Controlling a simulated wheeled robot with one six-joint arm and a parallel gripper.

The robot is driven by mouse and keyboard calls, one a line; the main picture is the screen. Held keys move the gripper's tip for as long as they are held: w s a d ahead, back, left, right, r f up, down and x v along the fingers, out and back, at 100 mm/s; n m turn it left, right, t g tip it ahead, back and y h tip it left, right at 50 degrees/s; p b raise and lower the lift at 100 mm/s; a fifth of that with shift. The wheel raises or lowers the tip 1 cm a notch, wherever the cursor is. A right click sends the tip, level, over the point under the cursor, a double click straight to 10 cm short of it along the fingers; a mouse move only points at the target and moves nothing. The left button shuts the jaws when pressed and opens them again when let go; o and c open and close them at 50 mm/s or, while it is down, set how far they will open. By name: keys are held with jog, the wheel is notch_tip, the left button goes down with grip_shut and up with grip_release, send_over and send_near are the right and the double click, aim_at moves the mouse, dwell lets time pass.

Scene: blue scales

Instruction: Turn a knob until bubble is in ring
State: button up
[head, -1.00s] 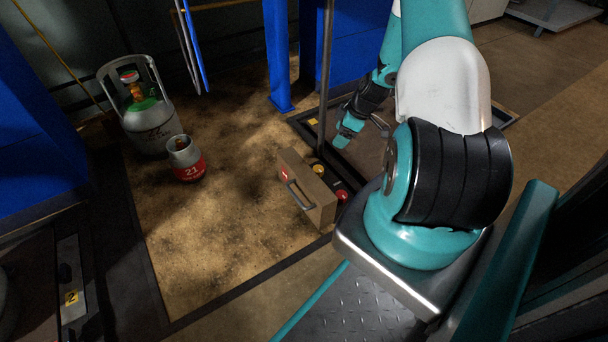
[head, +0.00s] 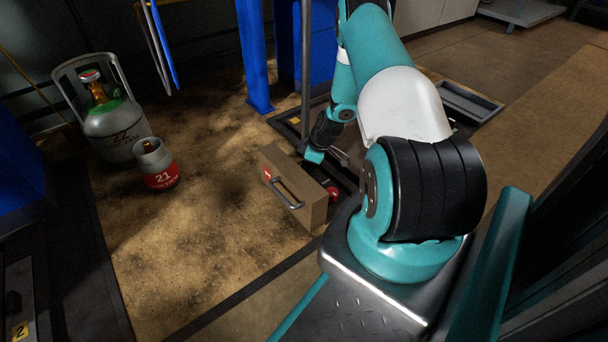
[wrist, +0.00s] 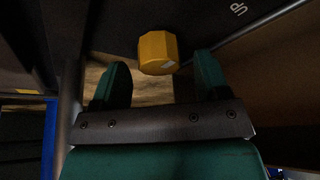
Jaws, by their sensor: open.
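A yellow faceted knob (wrist: 158,52) shows in the wrist view on a dark panel, just ahead of and between my fingers. My gripper (wrist: 161,76) is open, with one teal finger on each side and nothing between them. In the head view my gripper (head: 322,157) is low, behind the tan box; the yellow knob is not visible there. A red knob (head: 333,192) sits just right of the box. No bubble or ring can be made out in either view.
The tan box (head: 312,208) with a metal handle stands close in front of my gripper. A thin grey post (head: 305,75) rises just behind it. A gas cylinder (head: 112,135) and a smaller red-labelled one (head: 160,172) stand left. Open floor lies between.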

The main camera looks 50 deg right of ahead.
jog(key=shift+x, duration=0.85)
jog(key=c, duration=0.9)
jog(key=shift+r, duration=0.1)
jog(key=shift+c, duration=0.2)
